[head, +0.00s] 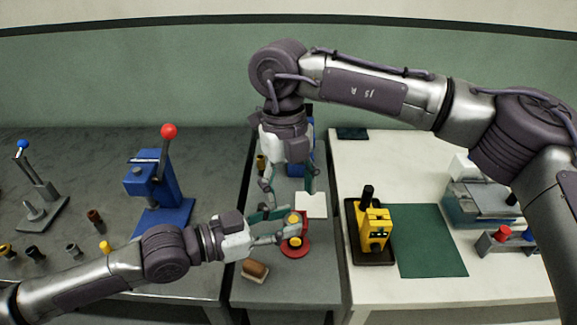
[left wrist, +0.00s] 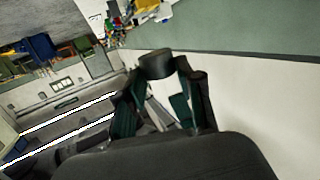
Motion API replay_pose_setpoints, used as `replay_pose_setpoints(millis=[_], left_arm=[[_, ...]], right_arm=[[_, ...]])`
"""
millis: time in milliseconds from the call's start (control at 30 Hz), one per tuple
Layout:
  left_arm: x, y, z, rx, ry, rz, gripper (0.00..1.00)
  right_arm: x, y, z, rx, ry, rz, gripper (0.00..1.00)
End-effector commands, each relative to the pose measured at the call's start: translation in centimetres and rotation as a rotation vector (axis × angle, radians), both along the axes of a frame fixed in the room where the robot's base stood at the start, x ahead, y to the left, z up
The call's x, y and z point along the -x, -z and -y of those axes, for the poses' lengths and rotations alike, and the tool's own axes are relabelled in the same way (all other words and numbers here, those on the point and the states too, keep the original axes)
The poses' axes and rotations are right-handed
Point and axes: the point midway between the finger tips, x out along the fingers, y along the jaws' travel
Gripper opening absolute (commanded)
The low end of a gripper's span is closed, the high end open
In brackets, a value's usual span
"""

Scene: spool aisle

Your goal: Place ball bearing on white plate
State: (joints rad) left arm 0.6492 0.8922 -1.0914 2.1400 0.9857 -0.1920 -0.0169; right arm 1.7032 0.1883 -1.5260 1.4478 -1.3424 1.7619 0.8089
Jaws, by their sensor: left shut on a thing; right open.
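The white plate (head: 311,204) is a flat white square on the grey middle table. My left gripper (head: 290,231) is just in front of and left of it, above a red round-based piece (head: 296,249) with yellow at its top. In the left wrist view the left fingers are shut on a dark round thing (left wrist: 155,64). I cannot tell for certain whether this is the ball bearing. My right gripper (head: 289,190) points down, open, left of the plate and behind the left gripper.
A brown block (head: 255,270) lies near the table's front. A blue press with a red knob (head: 160,190) stands left. A yellow device (head: 375,230) and a green mat (head: 428,240) are on the white table right. Both arms crowd the middle table.

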Motion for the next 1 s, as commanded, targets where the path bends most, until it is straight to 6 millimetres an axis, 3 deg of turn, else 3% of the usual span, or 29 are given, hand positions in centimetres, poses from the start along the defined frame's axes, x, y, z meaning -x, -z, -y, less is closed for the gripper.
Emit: replay_pose_setpoints(millis=[100,333,767,1000], left_arm=[[0.0,0.0,0.0,0.001,0.0,0.0,0.0],[0.0,0.0,0.0,0.001,0.0,0.0,0.0],[0.0,0.0,0.0,0.001,0.0,0.0,0.0],[0.0,0.0,0.0,0.001,0.0,0.0,0.0]], right_arm=[[0.4,2.3,0.2,-0.001,0.0,-0.003,0.67],[0.7,5.3,0.4,-0.001,0.001,-0.002,0.67],[0.8,6.2,0.4,-0.002,0.001,0.0,0.67],[0.8,6.1,0.4,-0.003,0.001,0.0,0.27]])
